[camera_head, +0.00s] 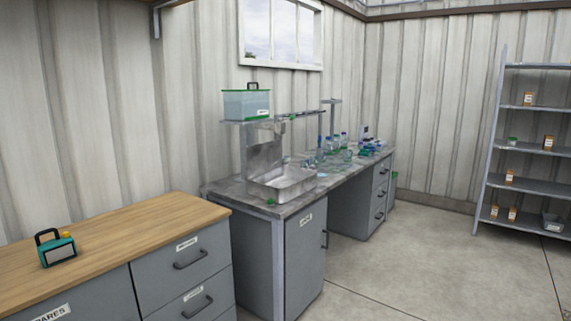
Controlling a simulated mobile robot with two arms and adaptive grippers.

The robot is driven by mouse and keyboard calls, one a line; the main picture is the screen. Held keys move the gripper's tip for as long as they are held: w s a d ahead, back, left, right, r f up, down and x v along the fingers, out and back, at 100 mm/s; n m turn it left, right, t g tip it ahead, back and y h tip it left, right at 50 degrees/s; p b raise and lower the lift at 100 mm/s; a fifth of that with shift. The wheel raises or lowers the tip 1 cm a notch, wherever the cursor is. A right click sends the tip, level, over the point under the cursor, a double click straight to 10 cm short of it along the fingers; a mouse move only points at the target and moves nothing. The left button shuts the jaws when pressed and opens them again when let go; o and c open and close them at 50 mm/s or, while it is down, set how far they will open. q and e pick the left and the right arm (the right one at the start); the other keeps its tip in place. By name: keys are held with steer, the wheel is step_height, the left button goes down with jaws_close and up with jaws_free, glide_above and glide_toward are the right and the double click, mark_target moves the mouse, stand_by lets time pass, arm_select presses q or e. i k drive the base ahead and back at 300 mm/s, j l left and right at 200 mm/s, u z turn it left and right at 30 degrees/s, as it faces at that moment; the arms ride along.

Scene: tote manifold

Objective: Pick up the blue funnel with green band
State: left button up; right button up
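I cannot make out a blue funnel with a green band for certain. A cluster of small blue, clear and green labware (345,150) stands toward the far end of the grey-topped bench (225,192); its pieces are too small and overlapping to tell apart. A small green item (271,202) lies near the bench's front corner, its shape unclear. Neither of my grippers is in view.
A metal sink (290,192) is set in the bench. A clear green-lidded tote (246,104) sits on a raised shelf. A wooden-topped cabinet (130,222) bears a teal handled device (57,249). Shelving (530,147) stands right; the floor (420,265) between is clear.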

mark_target(285, 163)
steer(key=i+l+z, duration=0.55)
steer(key=i+z, duration=0.2)
steer(key=i, duration=0.25)
